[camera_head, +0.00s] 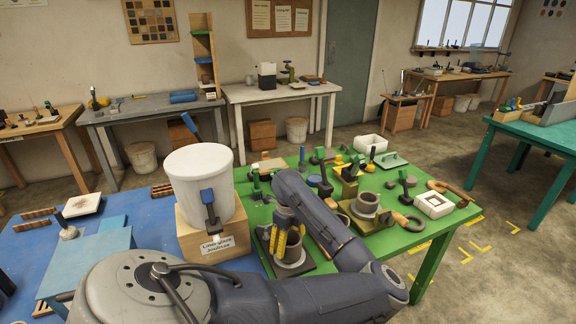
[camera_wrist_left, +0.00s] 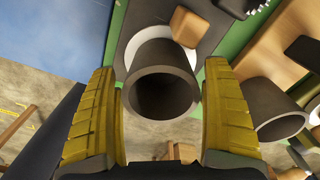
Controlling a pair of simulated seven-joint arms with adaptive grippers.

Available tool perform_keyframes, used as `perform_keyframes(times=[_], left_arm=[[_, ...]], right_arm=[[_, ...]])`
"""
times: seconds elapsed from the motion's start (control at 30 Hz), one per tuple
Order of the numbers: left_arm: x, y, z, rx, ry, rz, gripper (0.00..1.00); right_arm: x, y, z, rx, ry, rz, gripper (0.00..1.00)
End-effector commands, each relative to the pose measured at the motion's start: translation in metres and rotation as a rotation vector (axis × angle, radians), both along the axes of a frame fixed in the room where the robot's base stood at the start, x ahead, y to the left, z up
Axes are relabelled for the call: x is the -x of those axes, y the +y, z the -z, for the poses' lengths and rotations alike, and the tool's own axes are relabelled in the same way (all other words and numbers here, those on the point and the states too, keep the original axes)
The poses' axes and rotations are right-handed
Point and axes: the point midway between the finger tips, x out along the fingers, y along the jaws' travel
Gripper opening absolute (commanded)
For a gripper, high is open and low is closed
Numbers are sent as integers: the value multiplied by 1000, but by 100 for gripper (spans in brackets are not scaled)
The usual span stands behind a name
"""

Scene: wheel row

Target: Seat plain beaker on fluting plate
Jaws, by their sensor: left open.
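A plain grey hollow beaker (camera_head: 293,252) stands upright at the near part of the green table, over a pale disc on a dark square plate (camera_head: 310,267), which I take for the fluting plate. In the left wrist view the beaker (camera_wrist_left: 163,85) shows its open mouth, with the pale disc (camera_wrist_left: 214,78) behind it. My left gripper (camera_head: 285,243) points down at the beaker. Its yellow fingers (camera_wrist_left: 162,120) are open, one on each side of the beaker's mouth, with no clear grip. The beaker's foot is partly hidden. My right gripper is not in view.
A second grey cylinder (camera_head: 366,203) stands close by to the right; it also shows in the left wrist view (camera_wrist_left: 268,112). A white bucket (camera_head: 198,185) stands on a wooden box (camera_head: 190,240) to the left. Tools crowd the green table (camera_head: 425,238).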

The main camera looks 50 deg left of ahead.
Motion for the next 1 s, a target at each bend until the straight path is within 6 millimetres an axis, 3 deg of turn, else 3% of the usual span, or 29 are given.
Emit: perform_keyframes(times=[1.0], left_arm=[[0,0,-26,0,0,0,83]], right_arm=[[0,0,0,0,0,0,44]])
